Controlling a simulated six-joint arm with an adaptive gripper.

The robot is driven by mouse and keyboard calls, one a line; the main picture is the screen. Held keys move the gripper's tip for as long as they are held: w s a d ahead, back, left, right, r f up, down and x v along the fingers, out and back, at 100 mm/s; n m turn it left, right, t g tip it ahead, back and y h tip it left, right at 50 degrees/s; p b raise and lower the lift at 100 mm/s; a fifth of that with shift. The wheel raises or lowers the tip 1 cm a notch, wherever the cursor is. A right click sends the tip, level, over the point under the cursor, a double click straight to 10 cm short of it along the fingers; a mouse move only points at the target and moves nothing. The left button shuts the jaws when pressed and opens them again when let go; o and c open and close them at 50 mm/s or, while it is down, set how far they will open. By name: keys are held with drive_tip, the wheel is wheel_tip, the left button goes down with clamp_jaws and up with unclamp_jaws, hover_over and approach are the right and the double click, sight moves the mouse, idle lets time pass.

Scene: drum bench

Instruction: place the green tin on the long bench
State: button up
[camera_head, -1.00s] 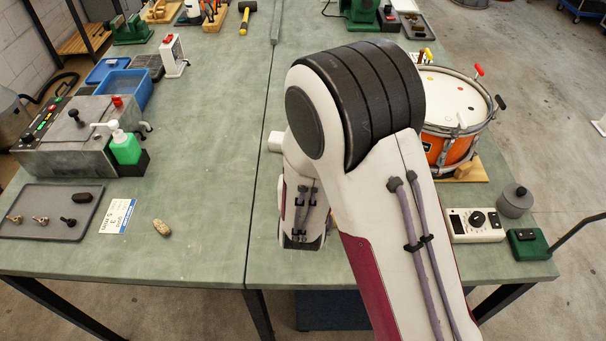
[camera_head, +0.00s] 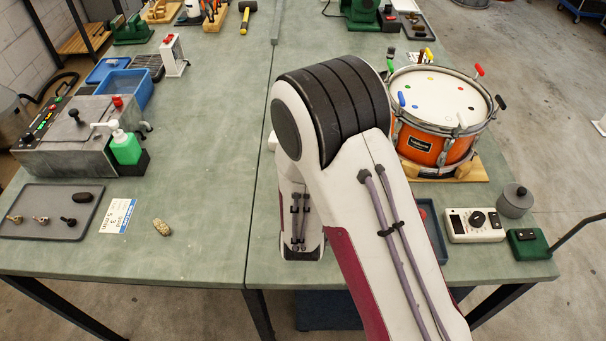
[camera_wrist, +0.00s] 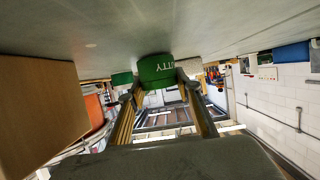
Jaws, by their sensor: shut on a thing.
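The green tin (camera_wrist: 155,69), with part of some white lettering showing, is between the two fingers of my gripper (camera_wrist: 160,88) in the wrist view, which looks upside down. My gripper is shut on the tin. The tin is close to the bench surface, and I cannot tell whether it touches. The green-topped long bench (camera_head: 200,215) fills much of the head view, with a seam down its middle. In the head view my arm hides the gripper and the tin.
An orange drum (camera_head: 421,144) stands on a wooden base right of my arm. A white meter (camera_head: 461,226), a grey weight (camera_head: 515,204) and a green box (camera_head: 527,243) are at the front right. A brown block (camera_wrist: 40,110) is close beside the gripper. The bench left of the seam has clear room.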

drive_tip(key=shift+f, duration=0.15)
drive_tip(key=o, duration=1.1)
drive_tip(key=shift+s+r, duration=0.35)
drive_tip(key=shift+s, duration=0.1)
drive_tip(key=shift+v, duration=3.25)
drive_tip(key=shift+w+r, duration=0.1)
drive_tip(key=shift+r, duration=0.05)
